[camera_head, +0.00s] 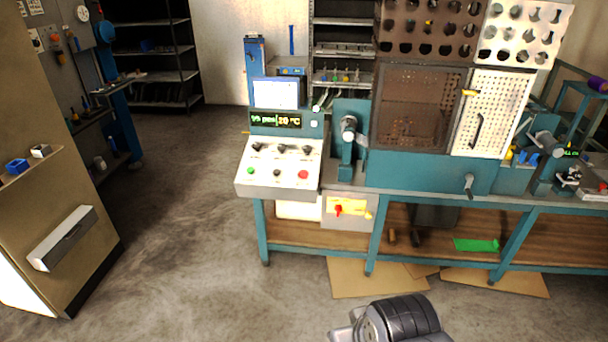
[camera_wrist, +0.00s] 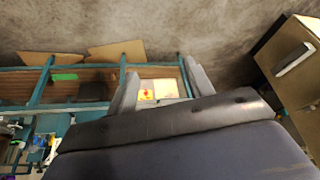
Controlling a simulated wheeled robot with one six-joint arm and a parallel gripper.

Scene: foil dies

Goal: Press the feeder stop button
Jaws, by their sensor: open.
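A white sloped control panel (camera_head: 256,180) stands at the left end of the teal workbench. Its lower row has a green button (camera_head: 250,171), a dark button (camera_head: 277,173) and a larger red button (camera_head: 303,174). Dark knobs sit in a row above them. Any labels are too small to read, so I cannot tell by name which is the feeder stop. My gripper (camera_wrist: 161,70) is open and empty in the wrist view, its two fingers apart, with the bench beyond. It is away from the panel. The panel's buttons do not show in the wrist view.
A yellow plate with a red switch (camera_head: 339,210) is below the panel. A small screen (camera_head: 275,93) and a digital readout (camera_head: 275,120) are above it. A perforated guard door (camera_head: 490,112) is to the right. Cardboard (camera_head: 375,281) lies under the bench. Open floor is left of the bench.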

